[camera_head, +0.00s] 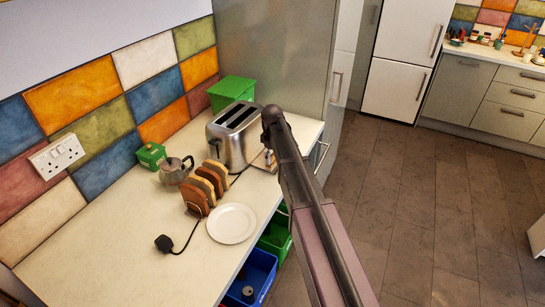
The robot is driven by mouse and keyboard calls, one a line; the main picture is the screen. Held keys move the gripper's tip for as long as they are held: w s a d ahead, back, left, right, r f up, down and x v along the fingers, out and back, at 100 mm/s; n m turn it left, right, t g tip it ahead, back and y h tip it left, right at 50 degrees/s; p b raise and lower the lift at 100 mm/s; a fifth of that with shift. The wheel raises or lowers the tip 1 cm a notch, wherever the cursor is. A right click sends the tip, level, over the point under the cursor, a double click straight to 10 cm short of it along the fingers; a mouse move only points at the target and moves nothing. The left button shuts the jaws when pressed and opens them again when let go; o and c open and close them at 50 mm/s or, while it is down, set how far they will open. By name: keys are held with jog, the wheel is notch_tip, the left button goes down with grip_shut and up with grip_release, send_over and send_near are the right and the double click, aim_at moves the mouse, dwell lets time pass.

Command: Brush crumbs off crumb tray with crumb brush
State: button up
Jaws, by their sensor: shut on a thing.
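The upper part of my arm crosses the view from the lower right to a dark joint beside the toaster. My gripper does not show; the arm hides what lies beyond that joint. A silver two-slot toaster (233,140) stands on the counter. A small pale and tan object (262,161) lies at the toaster's right side, partly behind my arm. I cannot tell whether it is the crumb tray or the brush. No crumbs can be made out at this size.
A black plug and cord lie in front. Blue (254,271) and green crates sit below.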

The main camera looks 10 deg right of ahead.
jog(key=shift+w, duration=0.1)
jog(key=shift+w+d, duration=0.6)
jog(key=shift+w, duration=0.05)
jog(key=shift+w+d, duration=0.1)
dwell(0.4)
jog(key=shift+w+d, duration=0.55)
jog(key=shift+w, duration=0.15)
jog(key=shift+s, duration=0.1)
jog(key=shift+s+a, duration=0.65)
jog(key=shift+s, duration=0.1)
jog(key=shift+s, duration=0.1)
dwell(0.4)
jog(key=shift+s+a, duration=0.6)
jog(key=shift+s, duration=0.05)
jog(key=shift+w+d, duration=0.1)
jog(key=shift+w, duration=0.1)
